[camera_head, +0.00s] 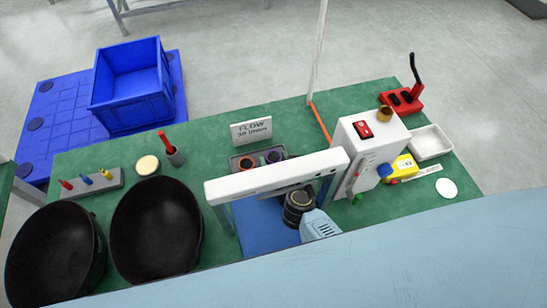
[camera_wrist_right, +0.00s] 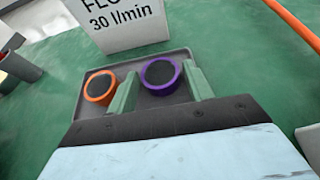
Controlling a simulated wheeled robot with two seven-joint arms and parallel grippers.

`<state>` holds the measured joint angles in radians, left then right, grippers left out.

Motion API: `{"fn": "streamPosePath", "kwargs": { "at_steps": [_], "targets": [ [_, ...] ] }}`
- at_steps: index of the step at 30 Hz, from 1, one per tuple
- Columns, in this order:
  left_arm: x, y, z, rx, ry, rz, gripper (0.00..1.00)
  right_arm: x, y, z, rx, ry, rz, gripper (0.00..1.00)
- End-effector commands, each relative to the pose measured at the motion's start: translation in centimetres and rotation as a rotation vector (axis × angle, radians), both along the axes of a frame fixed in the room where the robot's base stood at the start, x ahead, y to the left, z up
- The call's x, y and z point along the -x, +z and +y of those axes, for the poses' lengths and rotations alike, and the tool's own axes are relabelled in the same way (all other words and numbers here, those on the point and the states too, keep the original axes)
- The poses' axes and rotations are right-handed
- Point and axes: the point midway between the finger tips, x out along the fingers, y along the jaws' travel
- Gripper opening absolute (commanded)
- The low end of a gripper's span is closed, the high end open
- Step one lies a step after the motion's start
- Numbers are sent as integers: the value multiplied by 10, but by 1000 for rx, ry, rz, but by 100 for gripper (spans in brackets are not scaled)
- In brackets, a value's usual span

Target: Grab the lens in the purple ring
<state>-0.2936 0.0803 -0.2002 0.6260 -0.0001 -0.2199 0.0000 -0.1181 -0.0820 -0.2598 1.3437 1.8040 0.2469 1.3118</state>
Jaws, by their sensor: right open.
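The lens in the purple ring (camera_wrist_right: 160,74) lies flat and dark-faced in the right half of a small grey tray (camera_wrist_right: 95,114). It also shows in the head view (camera_head: 273,157), just behind the white beam. A lens in an orange ring (camera_wrist_right: 100,87) lies to its left. My right gripper (camera_wrist_right: 160,82) is open and empty. In the wrist view its two green fingers stand left and right of the purple ring; I cannot tell their height over the tray. In the head view the beam hides the fingertips. My left gripper is not in view.
A white beam (camera_head: 250,181) on posts stands over a blue mat (camera_head: 262,228) in front of the tray. A FLOW sign (camera_head: 251,131) stands close behind the tray. A white box with a red switch (camera_head: 345,135) is to the right. A pen cup (camera_head: 175,156) is to the left.

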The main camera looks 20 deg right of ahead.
Motion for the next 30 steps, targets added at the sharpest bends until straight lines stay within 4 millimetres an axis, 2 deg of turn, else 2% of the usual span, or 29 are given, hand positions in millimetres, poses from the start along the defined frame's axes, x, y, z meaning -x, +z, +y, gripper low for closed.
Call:
{"fn": "streamPosePath", "kwargs": {
  "at_steps": [1, 9, 20, 30],
  "targets": [
    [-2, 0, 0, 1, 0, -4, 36, 0, 0, 0, 0, 0, 0, 51],
    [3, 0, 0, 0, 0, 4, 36, 0, 0, 0, 1, 0, 0, 18],
    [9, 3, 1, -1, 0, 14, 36, 0, 4, 0, 0, 0, 0, 17],
    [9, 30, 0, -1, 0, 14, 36, 0, 36, 0, 1, 0, -1, 17]
  ]
}}
